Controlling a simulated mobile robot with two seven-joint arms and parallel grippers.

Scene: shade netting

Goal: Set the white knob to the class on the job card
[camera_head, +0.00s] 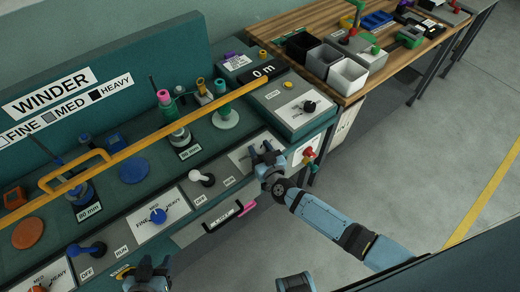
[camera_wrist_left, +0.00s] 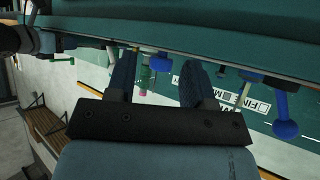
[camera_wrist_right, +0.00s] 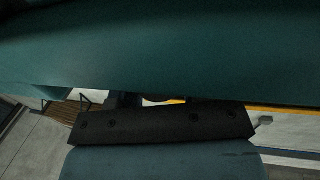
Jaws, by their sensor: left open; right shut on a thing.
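My right gripper (camera_head: 266,163) reaches down onto a pale dial plate (camera_head: 240,154) at the front of the teal winder bench. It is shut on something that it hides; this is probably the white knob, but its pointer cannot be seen. In the right wrist view a teal surface covers the fingertips. My left gripper (camera_head: 148,275) is open at the bottom edge of the head view. Its spread fingers (camera_wrist_left: 165,88) show empty in the left wrist view. I cannot identify the job card.
A blue knob (camera_head: 158,216) is on a FINE/MED/HEAVY dial. A white-ended lever (camera_head: 206,180) stands between OFF and RUN labels. A long yellow bar (camera_head: 180,130) crosses the bench. The WINDER sign (camera_head: 50,92) is behind. A wooden table (camera_head: 290,25) holds bins.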

